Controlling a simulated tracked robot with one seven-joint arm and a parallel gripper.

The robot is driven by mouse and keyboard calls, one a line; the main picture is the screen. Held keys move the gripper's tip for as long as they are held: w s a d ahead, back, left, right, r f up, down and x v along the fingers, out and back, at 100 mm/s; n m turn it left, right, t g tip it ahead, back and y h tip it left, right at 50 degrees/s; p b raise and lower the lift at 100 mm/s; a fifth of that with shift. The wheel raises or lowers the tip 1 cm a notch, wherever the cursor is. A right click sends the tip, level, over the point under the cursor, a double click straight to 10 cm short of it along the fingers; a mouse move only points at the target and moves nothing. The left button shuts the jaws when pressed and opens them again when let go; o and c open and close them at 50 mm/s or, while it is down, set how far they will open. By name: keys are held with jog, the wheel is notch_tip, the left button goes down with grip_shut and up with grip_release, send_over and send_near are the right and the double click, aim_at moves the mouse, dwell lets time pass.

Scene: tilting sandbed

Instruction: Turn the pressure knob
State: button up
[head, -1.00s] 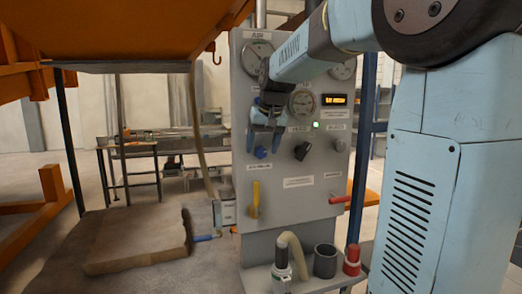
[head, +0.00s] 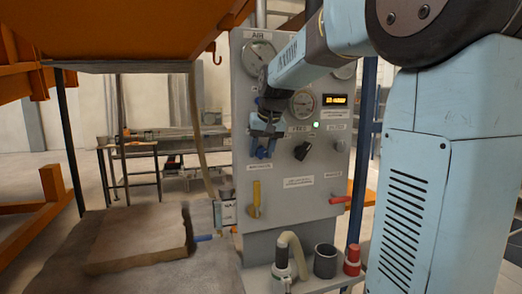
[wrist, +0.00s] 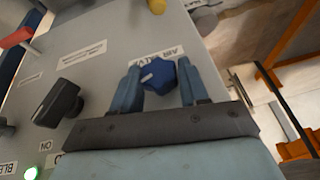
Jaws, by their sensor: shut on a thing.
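The blue knob (head: 263,153) is on the grey panel at its left side, below a gauge. In the wrist view the blue knob (wrist: 158,77) has a white pointer mark and sits between the two blue fingers. My gripper (head: 264,142) is at the panel and shut on the blue knob. It also shows in the wrist view (wrist: 163,84), with one finger on each side of the knob. A black knob (head: 302,151) is to the right and free of the gripper.
The grey panel (head: 296,200) has a yellow lever (head: 256,198), a red lever (head: 340,200), a lit green lamp (head: 316,125) and a display (head: 335,100). Gauges sit above, partly behind my arm. A shelf below holds a hose fitting and a dark cup (head: 325,261).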

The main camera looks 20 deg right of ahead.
jog(key=shift+c, duration=0.9)
jog(key=y, duration=0.3)
jog(key=shift+d+f+m+y, duration=0.1)
jog(key=shift+d+m+y, duration=0.2)
jog(key=shift+d+m, duration=0.1)
jog(key=y, duration=0.3)
jog(key=shift+d+f+m, duration=0.15)
jog(key=shift+m, duration=0.25)
jog(key=y, duration=0.3)
jog(key=m+t+y, duration=0.1)
jog(key=shift+d+f, duration=0.2)
jog(key=shift+f, duration=0.05)
jog(key=shift+f+m+t+y, duration=0.2)
jog(key=shift+m+t+y, duration=0.25)
jog(key=shift+y, duration=1.05)
